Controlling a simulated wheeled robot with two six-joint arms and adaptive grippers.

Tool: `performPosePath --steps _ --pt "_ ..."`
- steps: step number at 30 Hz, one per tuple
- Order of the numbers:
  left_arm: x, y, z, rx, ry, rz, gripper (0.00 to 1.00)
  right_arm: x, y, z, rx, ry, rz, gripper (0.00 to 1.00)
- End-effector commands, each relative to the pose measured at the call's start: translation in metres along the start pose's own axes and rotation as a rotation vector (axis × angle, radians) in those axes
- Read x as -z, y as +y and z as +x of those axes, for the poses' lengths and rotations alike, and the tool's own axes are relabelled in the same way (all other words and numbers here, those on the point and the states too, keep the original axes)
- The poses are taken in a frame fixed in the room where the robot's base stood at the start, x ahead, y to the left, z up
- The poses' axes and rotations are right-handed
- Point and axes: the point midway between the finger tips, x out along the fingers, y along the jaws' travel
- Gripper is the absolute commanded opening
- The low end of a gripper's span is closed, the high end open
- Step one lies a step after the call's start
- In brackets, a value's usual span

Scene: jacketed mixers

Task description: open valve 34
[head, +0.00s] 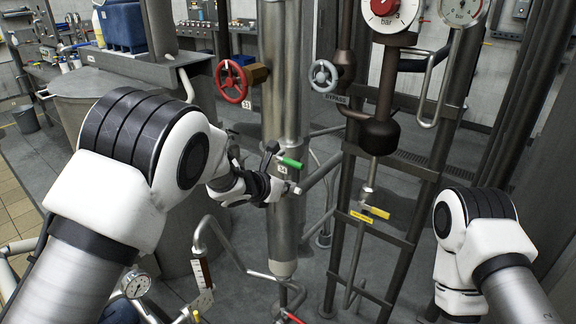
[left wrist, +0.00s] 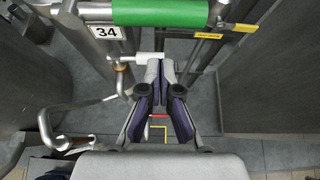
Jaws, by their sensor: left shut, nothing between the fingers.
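My left gripper (head: 283,188) is just below the handle in the head view. In the left wrist view its fingertips (left wrist: 160,66) are together, empty, and apart from the handle. My right gripper is out of view.
A red handwheel (head: 232,81) and a grey handwheel (head: 323,76) are above valve 34. A yellow lever (head: 376,212) is on a pipe to the right, by the dark ladder-like frame (head: 402,240). A large tank (head: 130,95) stands at the left.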

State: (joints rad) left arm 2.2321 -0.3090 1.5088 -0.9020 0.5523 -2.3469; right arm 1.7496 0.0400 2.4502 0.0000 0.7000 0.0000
Motion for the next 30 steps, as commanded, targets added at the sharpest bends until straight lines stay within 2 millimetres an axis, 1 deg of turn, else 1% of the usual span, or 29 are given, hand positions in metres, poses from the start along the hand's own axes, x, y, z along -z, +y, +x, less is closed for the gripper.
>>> performPosePath --steps 1,3,6,19,26,30 --pt "-0.022 0.001 -0.011 -0.002 -0.006 0.004 0.0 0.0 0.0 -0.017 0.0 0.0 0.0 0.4" --pt "-0.03 0.001 -0.014 -0.002 -0.005 0.002 0.0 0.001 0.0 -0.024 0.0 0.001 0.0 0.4" --pt "-0.036 0.001 -0.016 -0.002 -0.003 0.003 0.0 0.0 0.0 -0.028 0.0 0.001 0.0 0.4" --pt "-0.037 0.001 -0.016 -0.001 -0.003 -0.002 0.0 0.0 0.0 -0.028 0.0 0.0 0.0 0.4" --pt "-0.041 0.001 -0.018 0.035 -0.002 -0.062 0.0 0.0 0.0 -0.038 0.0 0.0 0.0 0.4" --pt "-0.041 0.001 -0.018 0.054 -0.003 -0.095 0.0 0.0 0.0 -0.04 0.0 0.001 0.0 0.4"
